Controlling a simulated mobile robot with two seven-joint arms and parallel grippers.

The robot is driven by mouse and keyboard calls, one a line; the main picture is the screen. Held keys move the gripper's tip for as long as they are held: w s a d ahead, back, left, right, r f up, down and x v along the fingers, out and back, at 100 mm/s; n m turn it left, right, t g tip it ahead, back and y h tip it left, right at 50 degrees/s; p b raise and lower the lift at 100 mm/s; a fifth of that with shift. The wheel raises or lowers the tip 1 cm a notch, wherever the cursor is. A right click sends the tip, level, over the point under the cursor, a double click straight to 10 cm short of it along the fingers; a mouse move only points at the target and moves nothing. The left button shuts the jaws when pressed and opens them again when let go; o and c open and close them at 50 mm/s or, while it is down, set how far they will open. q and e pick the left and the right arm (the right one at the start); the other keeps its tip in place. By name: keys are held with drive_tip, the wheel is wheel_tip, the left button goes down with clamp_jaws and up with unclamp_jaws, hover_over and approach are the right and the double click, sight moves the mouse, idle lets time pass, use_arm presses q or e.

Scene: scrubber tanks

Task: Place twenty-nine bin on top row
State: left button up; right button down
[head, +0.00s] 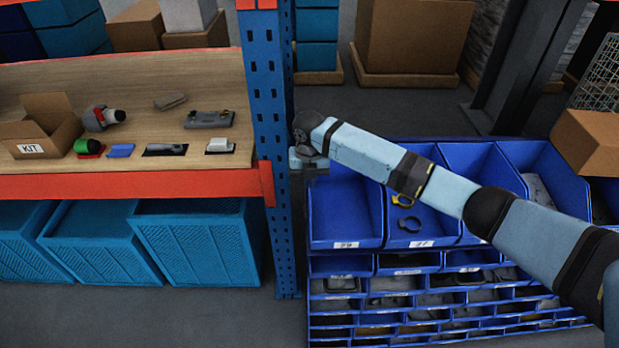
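A blue open-front bin (344,210) sits at the left end of the rack's top row, and its white label appears to read 29. It looks empty inside. My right arm reaches in from the right across the top-row bins. My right gripper (308,160) is over the back left corner of this bin, close to the blue upright. The gripper is small and partly hidden by its wrist, so I cannot see whether its fingers are apart or touch the bin. My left gripper is out of view.
Rows of smaller bins (400,298) lie below. A blue upright (268,100) stands left of the rack. A wooden shelf (60,84) with tools and a KIT box (38,128) is further left.

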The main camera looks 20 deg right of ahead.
drive_tip(key=c, duration=1.3)
unclamp_jaws()
drive_tip(key=shift+c, duration=0.2)
wheel_tip(320, 180, up, 11)
drive_tip(key=shift+f+b, duration=0.1)
drive_tip(key=shift+b, duration=0.65)
drive_tip(key=s+a+f+m+t+y, duration=0.6)
drive_tip(key=s+a+f+m, duration=0.5)
drive_tip(key=s+f+m, duration=0.25)
drive_tip(key=s+d+f+m+t+h, duration=0.1)
drive_tip(key=s+d+f+m, duration=0.2)
drive_tip(key=s, duration=0.4)
drive_tip(key=s+d+f+m+t+h, duration=0.1)
drive_tip(key=s+d+f+m+t, duration=0.1)
drive_tip(key=s+d+f+m, duration=0.2)
drive_tip(key=s+d+f+m+t, duration=0.2)
drive_tip(key=s+d+f+m, duration=0.2)
drive_tip(key=s+m, duration=0.5)
wheel_tip(320, 180, down, 3)
drive_tip(key=shift+s+r+h, duration=0.2)
drive_tip(key=shift+s+h, duration=0.2)
drive_tip(key=shift+s, duration=0.15)
